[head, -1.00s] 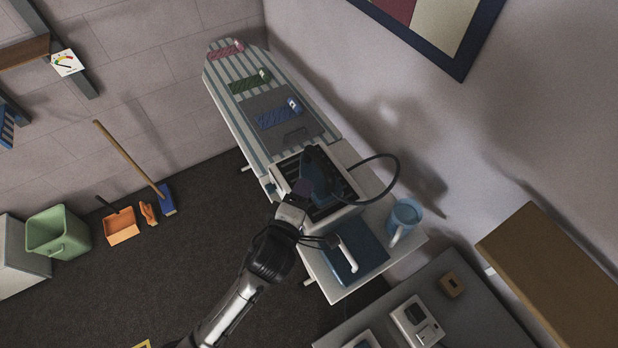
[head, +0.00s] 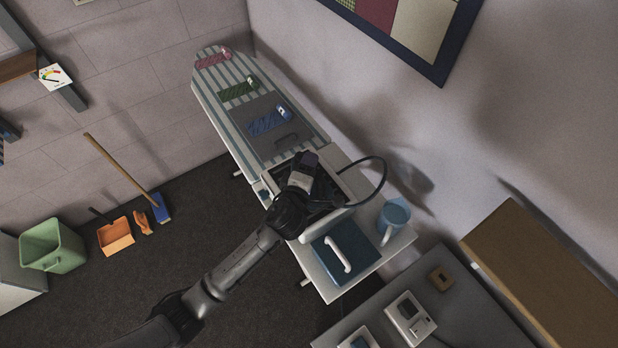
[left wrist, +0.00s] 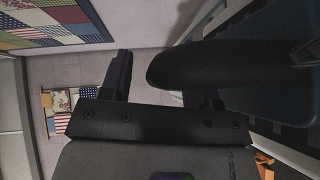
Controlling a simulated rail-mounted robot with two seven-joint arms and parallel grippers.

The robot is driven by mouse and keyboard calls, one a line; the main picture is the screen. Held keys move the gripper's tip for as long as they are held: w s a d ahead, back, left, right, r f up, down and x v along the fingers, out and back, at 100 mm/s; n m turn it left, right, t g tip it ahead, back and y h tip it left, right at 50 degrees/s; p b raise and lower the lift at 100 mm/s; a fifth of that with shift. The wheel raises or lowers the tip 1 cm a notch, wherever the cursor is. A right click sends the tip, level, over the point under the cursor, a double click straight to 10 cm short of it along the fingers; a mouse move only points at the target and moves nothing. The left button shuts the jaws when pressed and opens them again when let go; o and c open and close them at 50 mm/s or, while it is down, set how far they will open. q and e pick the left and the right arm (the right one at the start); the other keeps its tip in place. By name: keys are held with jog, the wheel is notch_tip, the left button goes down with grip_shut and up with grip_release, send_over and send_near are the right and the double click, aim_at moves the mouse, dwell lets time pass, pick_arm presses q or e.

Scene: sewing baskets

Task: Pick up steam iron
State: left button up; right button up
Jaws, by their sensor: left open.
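The steam iron is mostly hidden behind my left gripper (head: 309,160) in the head view, over the dark rest at the near end of the ironing board. Its dark rounded handle (left wrist: 225,66) shows large in the left wrist view, beside a dark blue body at upper right. My left gripper is open. In the left wrist view one finger stands left of the handle's end, and the handle overlaps the other finger. A gap shows between the handle and the left finger. I cannot tell whether the handle touches the right finger.
A dark cord (head: 384,170) loops right of the iron. The striped ironing board (head: 225,97) carries several coloured cloth strips. The wall is close on the right.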

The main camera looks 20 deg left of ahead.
pick_arm(q)
jog(key=shift+w+f, duration=0.1)
jog(key=shift+w, duration=0.25)
jog(key=shift+c, duration=0.4)
grip_shut()
